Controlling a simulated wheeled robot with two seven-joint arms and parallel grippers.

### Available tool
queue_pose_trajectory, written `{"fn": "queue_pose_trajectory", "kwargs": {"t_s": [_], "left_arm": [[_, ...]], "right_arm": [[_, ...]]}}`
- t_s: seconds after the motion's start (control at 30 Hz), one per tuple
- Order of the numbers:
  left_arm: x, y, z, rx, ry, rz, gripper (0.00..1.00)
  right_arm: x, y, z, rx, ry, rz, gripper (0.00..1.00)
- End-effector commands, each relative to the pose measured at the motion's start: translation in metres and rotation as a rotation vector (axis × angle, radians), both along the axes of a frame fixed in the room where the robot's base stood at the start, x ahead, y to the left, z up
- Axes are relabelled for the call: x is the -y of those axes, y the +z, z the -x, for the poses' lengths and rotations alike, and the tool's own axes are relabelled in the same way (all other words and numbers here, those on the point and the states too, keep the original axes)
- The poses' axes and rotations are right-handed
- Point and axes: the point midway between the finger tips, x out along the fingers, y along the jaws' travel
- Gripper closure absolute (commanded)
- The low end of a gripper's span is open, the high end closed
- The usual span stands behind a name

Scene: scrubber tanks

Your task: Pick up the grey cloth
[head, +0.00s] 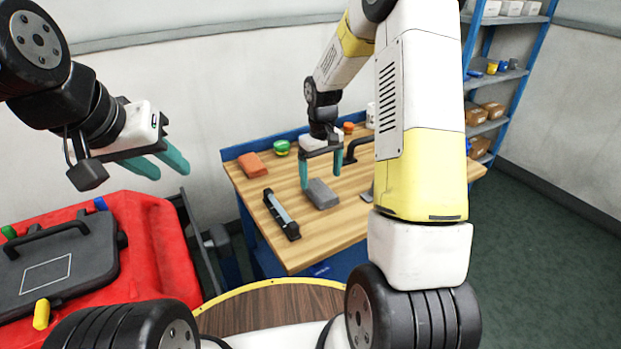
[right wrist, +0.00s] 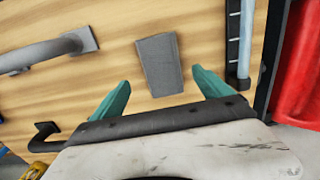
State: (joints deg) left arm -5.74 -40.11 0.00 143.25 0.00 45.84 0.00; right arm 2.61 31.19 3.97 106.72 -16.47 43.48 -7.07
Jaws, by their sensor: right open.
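The grey cloth (head: 322,194) lies as a flat, folded block on the wooden workbench top (head: 262,226). In the right wrist view the cloth (right wrist: 159,63) lies just beyond the fingertips, roughly centred between them. My right gripper (head: 321,180) is open, its teal fingers pointing down over the bench at the cloth's far side. In the right wrist view the right gripper (right wrist: 161,78) holds nothing between its fingers. My left gripper (head: 172,172) is away to the left above the red machine, its teal fingers apart and empty.
A black-and-silver bar tool (head: 281,214) lies left of the cloth. An orange-brown block (head: 252,165) and a green round container (head: 281,147) sit further back. A grey handle (right wrist: 45,54) lies on the bench. The red machine (head: 165,250) stands left; blue shelving (head: 500,75) stands back right.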

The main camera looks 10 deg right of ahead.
Motion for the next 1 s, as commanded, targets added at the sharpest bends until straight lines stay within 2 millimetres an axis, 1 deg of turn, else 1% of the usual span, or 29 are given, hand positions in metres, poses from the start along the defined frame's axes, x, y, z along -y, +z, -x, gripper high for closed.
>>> {"fn": "queue_pose_trajectory", "kwargs": {"t_s": [0.1,0.23,0.37,0.57,0.6,0.67,0.8,0.9,1.0], "left_arm": [[0.000,0.000,0.000,0.000,0.000,0.000,0.64],[0.000,0.000,0.000,0.000,0.000,0.000,0.64],[0.000,0.000,0.000,0.000,0.000,0.000,0.64],[0.000,0.000,0.000,0.000,0.000,0.000,0.64],[0.000,0.000,0.000,0.000,0.000,0.000,0.64],[0.000,0.000,0.000,0.000,0.000,0.000,0.64],[0.000,0.000,0.000,0.000,0.000,0.000,0.64],[0.000,0.000,0.000,0.000,0.000,0.000,0.64],[0.000,0.000,0.000,0.000,0.000,0.000,0.64]], "right_arm": [[-0.002,-0.020,0.004,-0.004,0.001,-0.001,0.11],[-0.002,-0.037,0.004,-0.002,0.001,0.000,0.11],[-0.002,-0.043,0.004,0.000,0.000,-0.001,0.11],[-0.002,-0.043,0.004,0.001,-0.001,0.000,0.11],[-0.002,-0.043,0.004,0.001,-0.001,0.000,0.19],[-0.002,-0.043,0.004,0.001,-0.001,0.000,0.31],[-0.002,-0.043,0.004,0.001,-0.001,0.000,0.58],[-0.002,-0.043,0.004,0.001,-0.001,0.000,0.76],[-0.002,-0.043,0.004,0.001,0.000,0.000,0.76]]}}
